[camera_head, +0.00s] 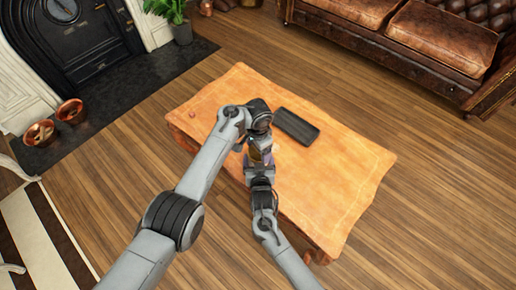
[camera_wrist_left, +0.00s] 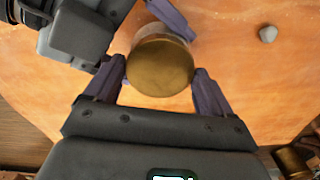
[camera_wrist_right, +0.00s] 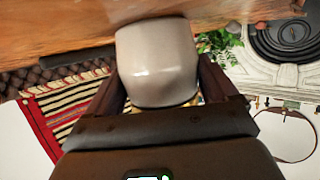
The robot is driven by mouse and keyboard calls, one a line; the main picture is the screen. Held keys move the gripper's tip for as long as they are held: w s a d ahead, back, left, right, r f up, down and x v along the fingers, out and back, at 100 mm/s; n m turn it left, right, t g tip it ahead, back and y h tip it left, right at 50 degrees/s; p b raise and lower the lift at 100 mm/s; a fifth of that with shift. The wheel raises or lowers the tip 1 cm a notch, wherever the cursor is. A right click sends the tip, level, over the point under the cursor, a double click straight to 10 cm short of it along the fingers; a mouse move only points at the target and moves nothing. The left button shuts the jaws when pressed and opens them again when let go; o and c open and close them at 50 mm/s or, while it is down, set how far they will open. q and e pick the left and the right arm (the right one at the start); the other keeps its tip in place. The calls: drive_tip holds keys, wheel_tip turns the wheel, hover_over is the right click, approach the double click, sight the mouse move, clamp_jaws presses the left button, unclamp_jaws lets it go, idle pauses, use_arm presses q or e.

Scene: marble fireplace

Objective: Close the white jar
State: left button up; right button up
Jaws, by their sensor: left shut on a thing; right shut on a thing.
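The white jar (camera_wrist_right: 157,62) sits between the fingers of my right gripper (camera_wrist_right: 165,95) in the right wrist view. A round gold lid (camera_wrist_left: 161,68) is between the fingers of my left gripper (camera_wrist_left: 160,84) in the left wrist view. The lid lies over the end of the jar, whose pale side shows just behind it (camera_wrist_left: 162,33). I cannot tell whether lid and jar touch or are apart. In the head view both grippers meet above the table, and the jar is mostly hidden by them.
The orange-topped table (camera_head: 345,175) has free room on its right side. A black tray (camera_head: 297,126) lies just behind and right of the grippers. A small grey object (camera_wrist_left: 268,34) is on the tabletop. A tiny reddish object (camera_head: 192,114) lies near the left edge.

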use_arm(q)
drive_tip(key=o, duration=1)
drive_tip(key=shift+r, duration=0.1)
drive_tip(key=shift+r, duration=2.15)
